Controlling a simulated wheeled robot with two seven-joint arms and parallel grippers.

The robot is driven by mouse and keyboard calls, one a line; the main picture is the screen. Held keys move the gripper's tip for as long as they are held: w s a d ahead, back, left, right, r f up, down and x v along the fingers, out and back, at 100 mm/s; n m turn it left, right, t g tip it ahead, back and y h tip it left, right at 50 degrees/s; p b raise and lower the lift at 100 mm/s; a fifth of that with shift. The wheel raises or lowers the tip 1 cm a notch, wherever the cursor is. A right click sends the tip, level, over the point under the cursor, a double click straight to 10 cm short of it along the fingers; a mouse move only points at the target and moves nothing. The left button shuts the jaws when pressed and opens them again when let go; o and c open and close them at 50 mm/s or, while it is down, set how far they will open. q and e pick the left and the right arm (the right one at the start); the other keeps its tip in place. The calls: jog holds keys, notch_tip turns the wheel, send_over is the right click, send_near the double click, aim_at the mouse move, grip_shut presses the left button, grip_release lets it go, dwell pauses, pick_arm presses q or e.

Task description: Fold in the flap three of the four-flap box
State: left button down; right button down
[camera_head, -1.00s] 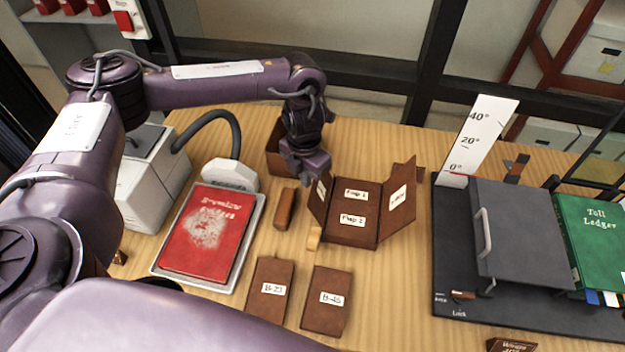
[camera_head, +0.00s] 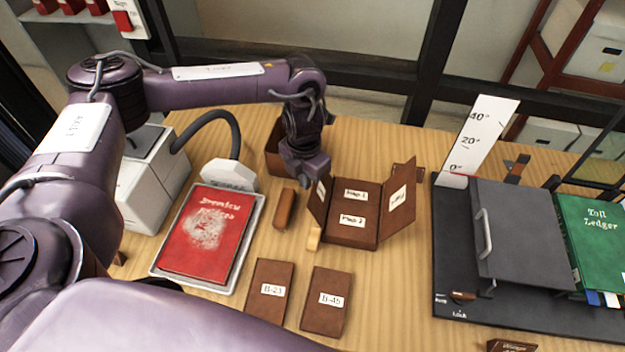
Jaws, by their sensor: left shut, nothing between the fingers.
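The brown four-flap box (camera_head: 345,238) lies on the table in the middle of the view. Two labelled flaps, flap 1 (camera_head: 372,187) and flap 2 (camera_head: 335,228), lie folded in flat over its middle. A left flap (camera_head: 318,211) stands up, tilted, with a white label. A right flap (camera_head: 399,206) also stands up with a white label. My left gripper (camera_head: 305,181) is shut and empty, pointing down just beside the upper edge of the left flap. I cannot tell whether it touches the flap. My right gripper is not in view.
A brown block (camera_head: 284,208) and a small tan piece (camera_head: 314,239) lie left of the box. Booklets B-23 (camera_head: 270,308) and B-45 (camera_head: 325,312) lie in front. A red book (camera_head: 206,258) in a tray is at left; a dark grey cradle (camera_head: 520,235) is at right.

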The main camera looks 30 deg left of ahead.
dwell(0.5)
pick_arm(q)
jog(key=shift+w+d, duration=0.25)
jog(key=shift+d, duration=0.65)
jog(key=shift+w+d, duration=0.25)
jog(key=shift+d, duration=0.7)
jog(key=shift+w+d, duration=0.25)
jog(key=shift+d, duration=0.65)
jog(key=a+r+p, duration=0.3)
jog(key=r+p, duration=0.4)
jog(key=r, duration=0.3)
jog(key=shift+s+p, duration=0.35)
jog(key=shift+s, duration=0.1)
